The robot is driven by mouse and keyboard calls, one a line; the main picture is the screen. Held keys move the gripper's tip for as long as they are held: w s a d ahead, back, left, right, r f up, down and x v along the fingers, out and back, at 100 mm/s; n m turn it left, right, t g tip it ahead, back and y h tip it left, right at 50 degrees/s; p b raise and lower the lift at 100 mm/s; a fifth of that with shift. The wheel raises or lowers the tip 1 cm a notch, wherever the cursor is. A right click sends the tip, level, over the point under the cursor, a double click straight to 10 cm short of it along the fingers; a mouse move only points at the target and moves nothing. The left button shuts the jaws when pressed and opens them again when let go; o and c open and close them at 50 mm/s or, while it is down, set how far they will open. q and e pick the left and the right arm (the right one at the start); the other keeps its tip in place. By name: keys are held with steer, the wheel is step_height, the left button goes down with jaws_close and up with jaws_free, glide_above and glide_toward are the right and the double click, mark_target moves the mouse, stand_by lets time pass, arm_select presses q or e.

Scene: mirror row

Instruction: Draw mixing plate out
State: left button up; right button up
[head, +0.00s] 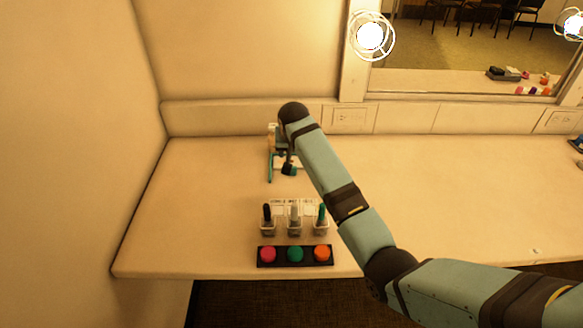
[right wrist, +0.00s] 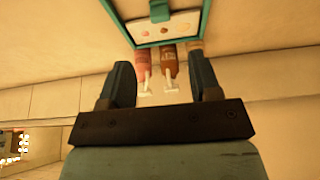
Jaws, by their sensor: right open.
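The mixing plate, a pale board with a teal rim and several paint-coloured spots, shows at the top of the right wrist view (right wrist: 185,22), partly cut off by the frame. In the head view only teal parts of what looks like the plate or its stand (head: 269,168) show beside my gripper; my arm hides much of it. My right gripper (head: 287,163) is at the back of the counter, close to it. In the right wrist view my right gripper (right wrist: 160,72) is open, with nothing clasped, its fingertips just short of the rim. My left gripper is not in view.
Pump bottles, red (right wrist: 143,62) and brown (right wrist: 169,62), stand close by the plate. Nearer the front edge are three holders with brushes (head: 294,222) and a black tray (head: 258,256) with coloured discs. A wall closes the left; the counter (head: 450,190) is clear to the right.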

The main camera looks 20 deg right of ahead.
mark_target(292, 174)
steer(key=b+x, duration=0.1)
steer(key=x, duration=0.9)
steer(key=shift+w+d+f+b, duration=0.1)
steer(key=shift+w+f+b, duration=0.2)
steer(key=shift+f, duration=0.35)
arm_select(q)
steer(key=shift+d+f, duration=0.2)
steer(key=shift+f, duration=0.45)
arm_select(e)
steer(key=shift+c, duration=0.4)
